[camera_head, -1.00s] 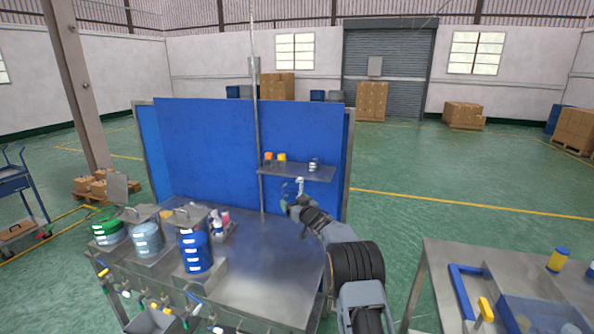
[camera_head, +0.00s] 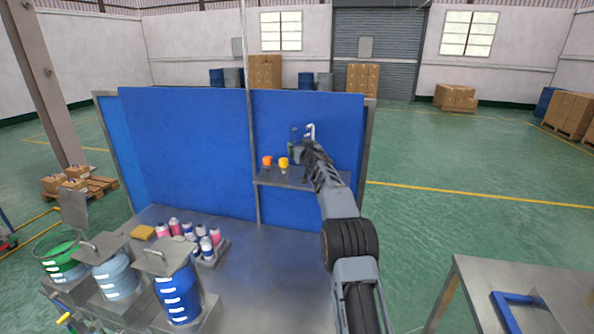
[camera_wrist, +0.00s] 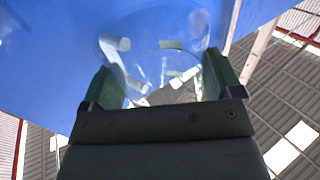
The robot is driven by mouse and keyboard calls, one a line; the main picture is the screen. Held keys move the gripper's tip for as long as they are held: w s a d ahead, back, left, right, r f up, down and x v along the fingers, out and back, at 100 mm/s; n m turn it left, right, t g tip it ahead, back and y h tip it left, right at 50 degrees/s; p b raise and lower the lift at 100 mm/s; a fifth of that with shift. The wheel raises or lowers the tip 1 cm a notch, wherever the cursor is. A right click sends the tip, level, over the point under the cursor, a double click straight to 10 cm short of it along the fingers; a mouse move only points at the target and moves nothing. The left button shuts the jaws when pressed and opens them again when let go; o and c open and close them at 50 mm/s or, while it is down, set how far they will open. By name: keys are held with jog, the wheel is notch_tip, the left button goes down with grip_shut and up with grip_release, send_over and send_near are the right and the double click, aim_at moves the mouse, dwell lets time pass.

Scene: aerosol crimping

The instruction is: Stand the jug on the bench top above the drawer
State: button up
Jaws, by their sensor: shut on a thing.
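The jug is clear and see-through. In the wrist view the jug (camera_wrist: 158,50) sits between the two green-padded fingers of my gripper (camera_wrist: 165,85), which is shut on it. In the head view my gripper (camera_head: 304,146) holds it up before the blue back panel, appearing above the small shelf; the jug is hard to make out there. The steel bench top (camera_head: 270,265) lies below, with bare metal right of the bottles. I cannot make out the drawer.
Lidded pails, including a blue pail (camera_head: 178,297), line the bench's front left. A tray of bottles (camera_head: 208,258) stands behind them. The shelf (camera_head: 275,178) holds an orange-capped item (camera_head: 267,161) and a yellow-capped item (camera_head: 284,163). A second table (camera_head: 480,285) stands at right.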

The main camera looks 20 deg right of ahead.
jog(key=f+b, duration=0.2)
jog(key=f, duration=0.1)
jog(key=f+b, duration=0.1)
jog(key=shift+w+f, duration=0.35)
jog(key=shift+w, duration=0.05)
jog(key=shift+f+b, duration=1.85)
jog(key=shift+f, duration=0.65)
jog(key=shift+f, duration=0.2)
jog(key=o, duration=0.9)
jog(key=shift+o, duration=0.2)
